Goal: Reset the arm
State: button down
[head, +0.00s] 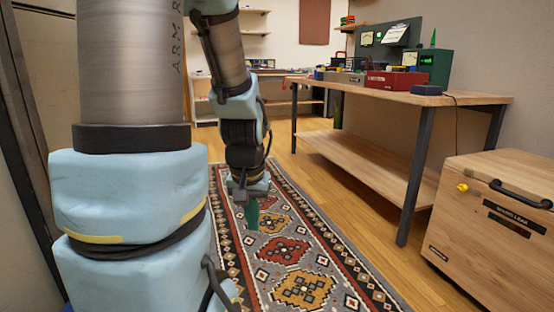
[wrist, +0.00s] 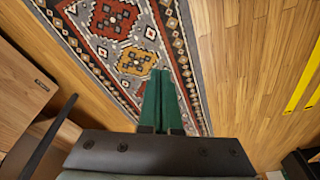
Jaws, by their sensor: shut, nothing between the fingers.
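My gripper (head: 252,215) hangs at the end of my arm in the head view, pointing down over the patterned rug (head: 282,250). Its green fingers also show in the wrist view (wrist: 160,75), side by side and closed together with nothing between them.
A wooden workbench (head: 440,97) with dark legs stands at the right, bearing a red box (head: 396,80) and green instruments. A wooden crate (head: 500,220) with a black handle stands at front right. Shelves are at the back. Yellow strips (wrist: 303,75) lie on the floor.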

notch_tip(320, 180, up, 38)
jog(key=s+a+p, duration=0.1)
jog(key=s+p, duration=0.1)
jog(key=p, duration=3.5)
jog(key=shift+s+a+r+g+p, duration=0.2)
jog(key=shift+s+g+p, duration=0.1)
jog(key=shift+s+p, duration=0.05)
jog(key=shift+d, duration=0.1)
